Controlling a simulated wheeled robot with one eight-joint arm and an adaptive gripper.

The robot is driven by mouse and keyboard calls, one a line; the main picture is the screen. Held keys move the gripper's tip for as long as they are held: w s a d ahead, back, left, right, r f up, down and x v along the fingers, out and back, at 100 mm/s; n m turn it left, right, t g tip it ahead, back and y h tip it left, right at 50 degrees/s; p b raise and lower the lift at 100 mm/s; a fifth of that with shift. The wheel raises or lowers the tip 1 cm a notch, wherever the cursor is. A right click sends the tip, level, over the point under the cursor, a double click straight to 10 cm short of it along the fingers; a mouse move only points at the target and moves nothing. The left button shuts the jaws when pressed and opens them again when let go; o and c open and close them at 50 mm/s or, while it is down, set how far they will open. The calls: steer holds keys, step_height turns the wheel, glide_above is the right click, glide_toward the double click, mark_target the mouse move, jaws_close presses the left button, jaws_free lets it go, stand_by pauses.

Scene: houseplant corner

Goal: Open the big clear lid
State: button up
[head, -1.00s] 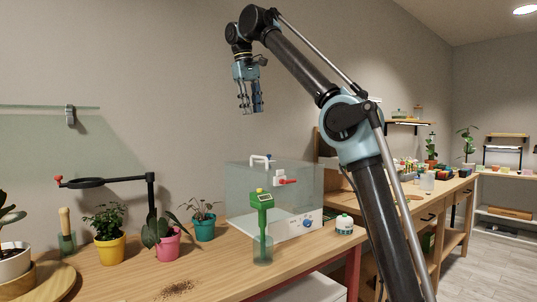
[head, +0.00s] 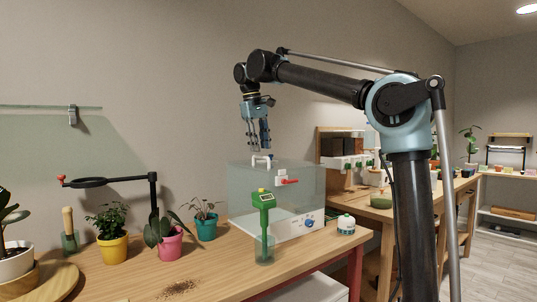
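The big clear lid (head: 245,187) is the see-through top of a box with a white base (head: 300,230) on the wooden table. It looks closed. A white handle (head: 262,159) stands on its top, and a red latch-like part (head: 288,182) shows on its front. My gripper (head: 259,148) points down just above the white handle, its fingers spread a little apart. The fingertips are close to the handle; I cannot tell whether they touch it. Nothing shows between the fingers.
A green meter (head: 264,207) stands in a clear cup before the box. A small white-and-green jar (head: 346,224) is at its right. Plants in teal (head: 206,229), pink (head: 170,244) and yellow (head: 113,248) pots and a black ring stand (head: 153,192) are at its left.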

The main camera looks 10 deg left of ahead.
mark_target(261, 157)
steer(key=shift+w+d+f, duration=0.15)
steer(key=shift+f, duration=0.65)
steer(key=shift+w+d+f, duration=0.1)
steer(key=shift+f, duration=0.65)
steer(key=shift+c, duration=0.6)
jaws_close()
